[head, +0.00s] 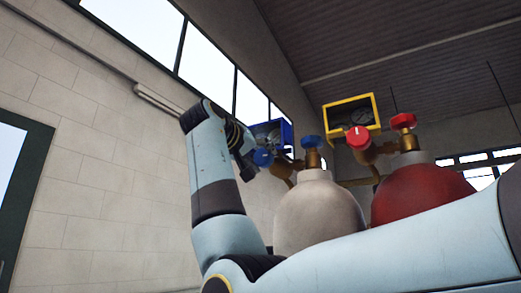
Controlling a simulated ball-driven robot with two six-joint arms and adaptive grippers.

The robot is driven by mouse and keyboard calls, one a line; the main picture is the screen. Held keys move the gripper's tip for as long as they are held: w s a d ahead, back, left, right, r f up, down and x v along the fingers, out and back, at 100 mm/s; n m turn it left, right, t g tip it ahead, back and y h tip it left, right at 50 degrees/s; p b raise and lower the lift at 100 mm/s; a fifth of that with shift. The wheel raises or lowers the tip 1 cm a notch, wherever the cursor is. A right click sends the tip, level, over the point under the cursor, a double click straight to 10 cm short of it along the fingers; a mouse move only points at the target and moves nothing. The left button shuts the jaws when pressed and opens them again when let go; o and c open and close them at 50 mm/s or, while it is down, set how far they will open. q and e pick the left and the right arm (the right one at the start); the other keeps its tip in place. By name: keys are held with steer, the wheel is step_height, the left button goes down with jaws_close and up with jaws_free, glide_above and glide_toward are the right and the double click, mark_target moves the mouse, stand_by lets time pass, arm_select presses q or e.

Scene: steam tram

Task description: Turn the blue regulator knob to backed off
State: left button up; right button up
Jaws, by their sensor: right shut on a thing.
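The blue regulator knob (263,157) sits at the left end of a brass regulator body (282,168) beside the white cylinder. My right gripper (254,160) is at the knob and looks shut on it. My own wrist hides part of the knob and the fingertips, and any mark on the knob is too small to read. A blue-framed gauge box (287,135) stands just above the regulator, partly behind my wrist. My left gripper is not in view.
A blue valve wheel (312,141) tops the white cylinder (318,215). To the right are a red cylinder (415,195), red regulator knob (358,137), red valve wheel (403,120) and yellow-framed gauge (350,113). My right arm crosses low before the cylinders. A block wall (90,150) stands left.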

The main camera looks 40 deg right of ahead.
steer(key=n+p, duration=0.5)
steer(key=n, duration=0.1)
steer(key=shift+r, duration=0.2)
steer(key=n+p, duration=1)
steer(key=shift+p, duration=0.4)
steer(key=shift+n+p, duration=0.7)
steer(key=shift+p, duration=0.2)
steer(key=shift+f+n+p, duration=0.15)
steer(key=shift+n+p, duration=0.15)
steer(key=shift+p, duration=0.05)
steer(key=shift+f, duration=0.1)
steer(key=o, duration=1.2)
steer(key=shift+a, duration=0.1)
steer(key=shift+c, duration=0.2)
